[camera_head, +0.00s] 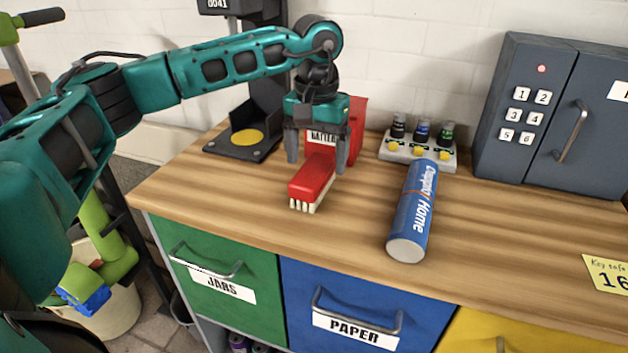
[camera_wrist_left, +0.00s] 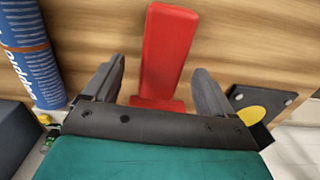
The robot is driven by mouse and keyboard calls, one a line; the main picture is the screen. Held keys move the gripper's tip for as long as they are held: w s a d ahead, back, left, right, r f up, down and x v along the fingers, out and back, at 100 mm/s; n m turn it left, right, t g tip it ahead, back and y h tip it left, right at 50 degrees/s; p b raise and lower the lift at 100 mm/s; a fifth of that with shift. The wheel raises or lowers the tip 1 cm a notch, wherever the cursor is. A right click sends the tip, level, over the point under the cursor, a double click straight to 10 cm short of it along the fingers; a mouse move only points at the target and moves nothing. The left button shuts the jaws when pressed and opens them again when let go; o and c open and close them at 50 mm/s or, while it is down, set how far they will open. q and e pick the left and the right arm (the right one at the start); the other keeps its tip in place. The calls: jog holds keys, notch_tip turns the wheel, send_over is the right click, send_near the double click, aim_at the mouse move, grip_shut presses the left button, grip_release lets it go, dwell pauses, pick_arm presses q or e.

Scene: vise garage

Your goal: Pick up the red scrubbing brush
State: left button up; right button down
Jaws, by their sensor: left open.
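The red scrubbing brush (camera_head: 312,179) lies on the wooden worktop with its pale bristles down at its near end. It also shows in the left wrist view (camera_wrist_left: 167,50), reaching in between the fingers. My left gripper (camera_head: 316,163) points down over the brush, with one finger on each side of it. The gripper is open, and in the left wrist view (camera_wrist_left: 160,88) there are gaps between both fingers and the brush. The gripper hides part of the brush's far end. My right gripper is not in view.
A blue cylinder (camera_head: 413,212) lies to the right of the brush. Behind are a red box (camera_head: 357,127), a rack of small bottles (camera_head: 418,150) and a grey key safe (camera_head: 545,115). A black stand (camera_head: 243,142) is at the left. The worktop (camera_head: 235,198) left of the brush is clear.

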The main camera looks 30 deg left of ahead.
aim_at(314, 168)
pick_arm(q)
jog(key=f, duration=0.5)
jog(key=shift+s+a, duration=0.15)
jog(key=shift+s, duration=0.05)
jog(key=shift+c, duration=0.4)
jog(key=c, duration=1)
jog(key=shift+c, duration=0.2)
jog(key=shift+r, duration=0.15)
notch_tip(314, 168, up, 20)
jog(key=p, duration=0.2)
